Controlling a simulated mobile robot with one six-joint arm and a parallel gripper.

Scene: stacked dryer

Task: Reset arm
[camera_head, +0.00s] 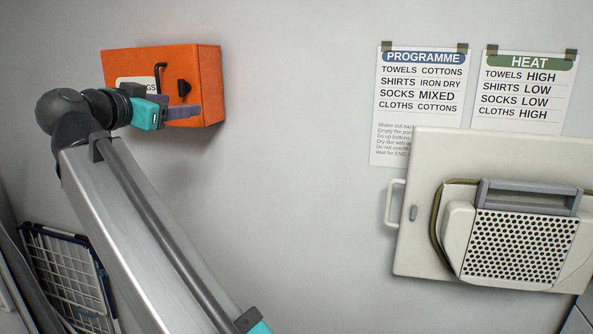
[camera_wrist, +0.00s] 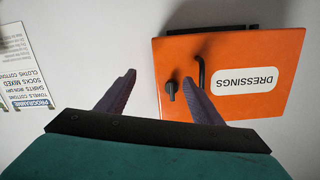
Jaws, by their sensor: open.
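My gripper (camera_wrist: 158,92) is open, with its two dark fingers spread apart in the wrist view. In the head view my gripper (camera_head: 182,106) is in front of an orange wall box. The orange box (camera_head: 208,70) also shows in the wrist view (camera_wrist: 270,45), upside down, with a white label reading "DRESSINGS", a dark bent handle and a dark knob. One finger overlaps the box near the handle in the wrist view; I cannot tell whether it touches. My arm reaches up from the bottom of the head view.
A programme sheet (camera_head: 420,100) and a heat sheet (camera_head: 525,95) are taped to the wall at right. A folded rack (camera_head: 70,275) stands at lower left. The middle wall is bare.

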